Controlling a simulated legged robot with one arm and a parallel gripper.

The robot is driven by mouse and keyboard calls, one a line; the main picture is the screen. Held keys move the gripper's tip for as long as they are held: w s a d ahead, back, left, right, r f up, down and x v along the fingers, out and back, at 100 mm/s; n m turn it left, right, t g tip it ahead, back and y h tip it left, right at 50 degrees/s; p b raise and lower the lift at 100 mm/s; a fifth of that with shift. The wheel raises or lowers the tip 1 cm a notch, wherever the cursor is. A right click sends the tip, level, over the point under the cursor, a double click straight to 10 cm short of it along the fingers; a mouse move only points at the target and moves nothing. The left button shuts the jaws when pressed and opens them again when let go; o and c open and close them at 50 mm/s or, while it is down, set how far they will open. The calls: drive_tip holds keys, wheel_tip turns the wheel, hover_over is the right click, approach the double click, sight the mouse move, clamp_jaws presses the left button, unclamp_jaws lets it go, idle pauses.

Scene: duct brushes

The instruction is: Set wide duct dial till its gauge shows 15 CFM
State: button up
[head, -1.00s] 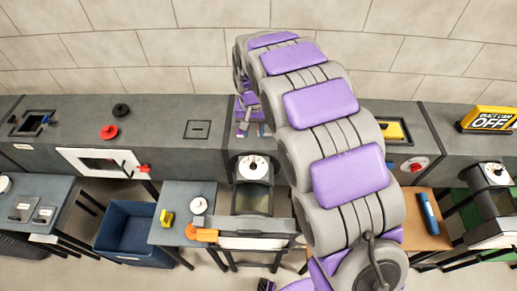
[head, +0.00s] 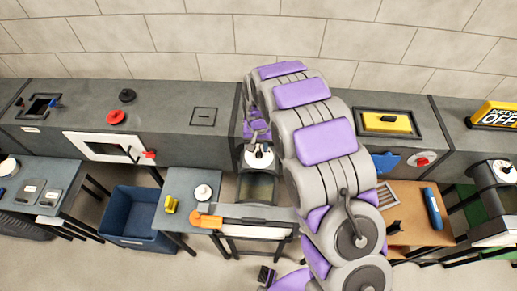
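A round white dial (head: 258,158) with a dark marker sits on top of a grey housing with a dark window, in front of the duct at the middle. Its reading is too small to make out. My purple and grey gripper (head: 257,142) hangs directly over the dial, at or just above its back edge; I cannot tell whether they touch. The fingers are small and partly merged with the dial, so their opening is unclear. A second, similar white dial (head: 504,168) is on a housing at the far right. I cannot tell which gauge belongs to which dial.
A grey duct (head: 180,100) runs along the wall, with a red knob (head: 116,118) and a black knob (head: 127,95) on top. A blue bin (head: 128,232) stands on the floor at left. My arm hides part of the duct.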

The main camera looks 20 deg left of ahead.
sight(259, 153)
drive_tip(key=shift+f, duration=1.15)
drive_tip(key=shift+c, duration=0.4)
clamp_jaws()
